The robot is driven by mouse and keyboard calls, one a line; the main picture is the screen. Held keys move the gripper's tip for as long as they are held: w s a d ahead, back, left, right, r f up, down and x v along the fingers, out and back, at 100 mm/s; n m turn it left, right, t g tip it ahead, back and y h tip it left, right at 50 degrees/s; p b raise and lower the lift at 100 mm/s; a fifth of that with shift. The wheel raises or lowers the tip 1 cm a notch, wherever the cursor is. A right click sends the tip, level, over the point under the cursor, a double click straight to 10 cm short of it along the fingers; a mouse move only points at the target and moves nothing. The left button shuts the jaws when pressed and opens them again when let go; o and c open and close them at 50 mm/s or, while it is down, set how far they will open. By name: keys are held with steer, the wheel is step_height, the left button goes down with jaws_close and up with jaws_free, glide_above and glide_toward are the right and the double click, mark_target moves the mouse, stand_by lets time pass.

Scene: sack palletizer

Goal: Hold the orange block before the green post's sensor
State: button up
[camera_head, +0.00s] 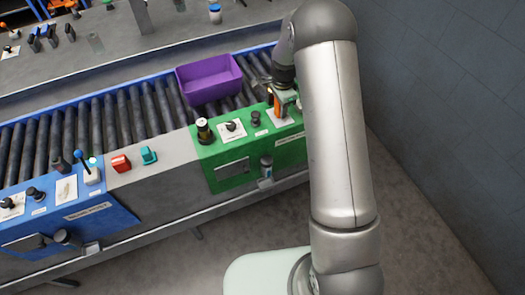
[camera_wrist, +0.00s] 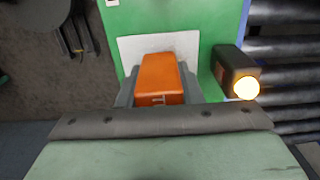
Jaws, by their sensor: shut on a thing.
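The orange block (camera_wrist: 160,78) is between the two grey fingers of my gripper (camera_wrist: 160,92) in the wrist view. The gripper is shut on it. A mark shows on the block's near side. In the head view the block (camera_head: 278,108) is at the right part of the green post (camera_head: 232,168), over a white plate (camera_head: 272,119). The white plate (camera_wrist: 130,50) shows behind the block in the wrist view. A dark box (camera_wrist: 228,62) with a glowing round face stands to the block's right, apart from it. I cannot tell whether the block touches the plate.
A purple bin (camera_head: 209,80) stands on the roller conveyor (camera_head: 130,110) behind the post. A black cylinder (camera_head: 204,133), a joystick (camera_head: 231,126) and a dark knob (camera_head: 255,118) stand on the green post. A blue post (camera_head: 75,210) is at the left. A wall is at the right.

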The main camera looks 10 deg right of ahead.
steer(key=shift+r, duration=0.1)
steer(key=shift+r+p, duration=2.55)
steer(key=shift+r, duration=2.35)
